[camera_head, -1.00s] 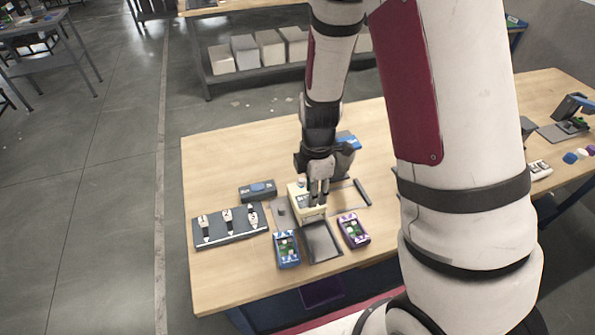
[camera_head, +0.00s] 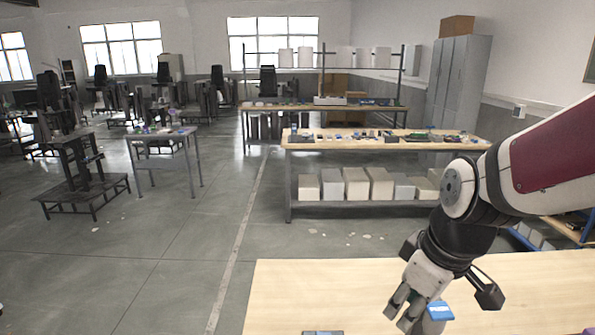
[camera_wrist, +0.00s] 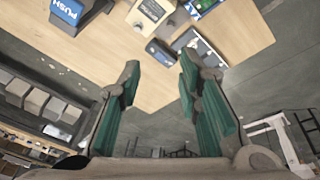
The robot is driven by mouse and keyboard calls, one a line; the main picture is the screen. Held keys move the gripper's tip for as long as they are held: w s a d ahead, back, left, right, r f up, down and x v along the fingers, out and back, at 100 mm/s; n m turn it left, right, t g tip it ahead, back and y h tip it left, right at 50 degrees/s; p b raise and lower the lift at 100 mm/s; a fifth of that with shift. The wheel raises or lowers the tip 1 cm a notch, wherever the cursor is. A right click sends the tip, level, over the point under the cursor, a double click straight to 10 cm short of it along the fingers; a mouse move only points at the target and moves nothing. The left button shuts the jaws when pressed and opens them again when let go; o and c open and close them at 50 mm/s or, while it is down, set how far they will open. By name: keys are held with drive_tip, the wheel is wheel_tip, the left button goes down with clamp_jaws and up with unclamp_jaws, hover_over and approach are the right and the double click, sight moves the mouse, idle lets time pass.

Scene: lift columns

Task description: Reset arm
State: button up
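My gripper (camera_head: 405,312) hangs over the near wooden table (camera_head: 285,285) at the lower right of the head view, with a white and black arm behind it. In the wrist view my gripper (camera_wrist: 159,82) is open, its two green-padded fingers well apart with nothing between them. The fingers are clear of the table top (camera_wrist: 215,30). A blue-topped device (camera_head: 440,311) stands just right of the gripper in the head view.
The wrist view shows a blue PUSH box (camera_wrist: 70,12), a cream device (camera_wrist: 152,12) and a tray with tools (camera_wrist: 200,48) on the table. Beyond it stands a workbench (camera_head: 300,145) with pale bins below. Open floor (camera_head: 150,245) lies to the left.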

drive_tip(key=s+d+r+m+t+b, duration=0.1)
drive_tip(key=s+r+m+t, duration=0.1)
drive_tip(key=s+r+m, duration=0.6)
drive_tip(key=shift+s+d+r+t+h, duration=0.15)
drive_tip(key=shift+s+r+t+h, duration=0.2)
drive_tip(key=shift+s, duration=0.5)
